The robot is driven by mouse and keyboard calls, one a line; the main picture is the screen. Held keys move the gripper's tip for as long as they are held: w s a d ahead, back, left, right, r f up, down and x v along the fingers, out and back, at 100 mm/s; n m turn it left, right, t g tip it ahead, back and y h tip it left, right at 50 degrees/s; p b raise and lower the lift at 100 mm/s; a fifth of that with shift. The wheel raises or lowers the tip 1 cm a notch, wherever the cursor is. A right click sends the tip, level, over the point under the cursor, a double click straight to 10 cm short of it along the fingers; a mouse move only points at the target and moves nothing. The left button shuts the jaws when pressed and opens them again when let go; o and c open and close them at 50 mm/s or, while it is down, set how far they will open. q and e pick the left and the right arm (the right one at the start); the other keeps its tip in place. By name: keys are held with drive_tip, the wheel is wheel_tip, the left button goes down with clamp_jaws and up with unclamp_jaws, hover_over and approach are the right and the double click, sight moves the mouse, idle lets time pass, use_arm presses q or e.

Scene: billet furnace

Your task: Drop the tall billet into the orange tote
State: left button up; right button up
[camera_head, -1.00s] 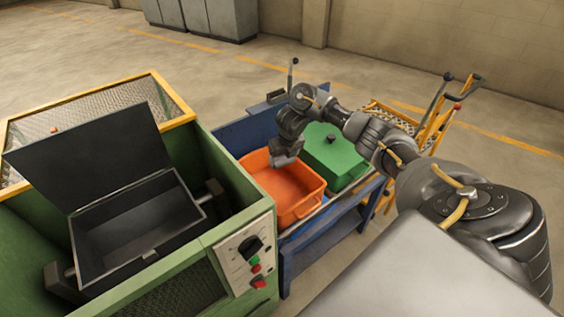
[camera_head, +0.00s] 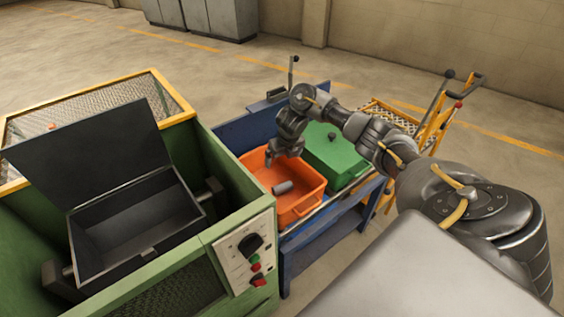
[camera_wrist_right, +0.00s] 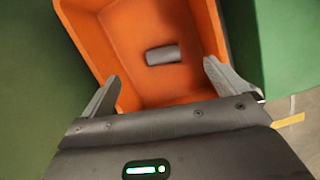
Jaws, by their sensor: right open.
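The tall billet (camera_head: 283,187), a grey cylinder, lies on its side inside the orange tote (camera_head: 301,208). In the right wrist view the billet (camera_wrist_right: 163,55) lies on the floor of the tote (camera_wrist_right: 208,30), apart from the tote's walls. My right gripper (camera_head: 282,160) is above the tote, pointing down, open and empty. Its two fingers show spread apart in the right wrist view (camera_wrist_right: 160,85), with the billet beyond them. My left gripper is not in view.
A green lidded container (camera_head: 336,150) stands right of the tote on the blue bench (camera_head: 314,252). The green machine (camera_head: 222,180) with an open black lidded box (camera_head: 133,222) stands to the left. A yellow trolley (camera_head: 430,130) is behind right.

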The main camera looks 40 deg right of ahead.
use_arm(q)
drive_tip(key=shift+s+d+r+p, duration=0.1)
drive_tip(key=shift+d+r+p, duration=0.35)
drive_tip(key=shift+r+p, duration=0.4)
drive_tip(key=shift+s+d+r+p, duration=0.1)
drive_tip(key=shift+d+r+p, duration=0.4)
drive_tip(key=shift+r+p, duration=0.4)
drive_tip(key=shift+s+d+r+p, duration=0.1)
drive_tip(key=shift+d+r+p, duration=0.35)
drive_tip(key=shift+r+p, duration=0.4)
use_arm(e)
drive_tip(key=v, duration=1)
drive_tip(key=shift+r, duration=0.35)
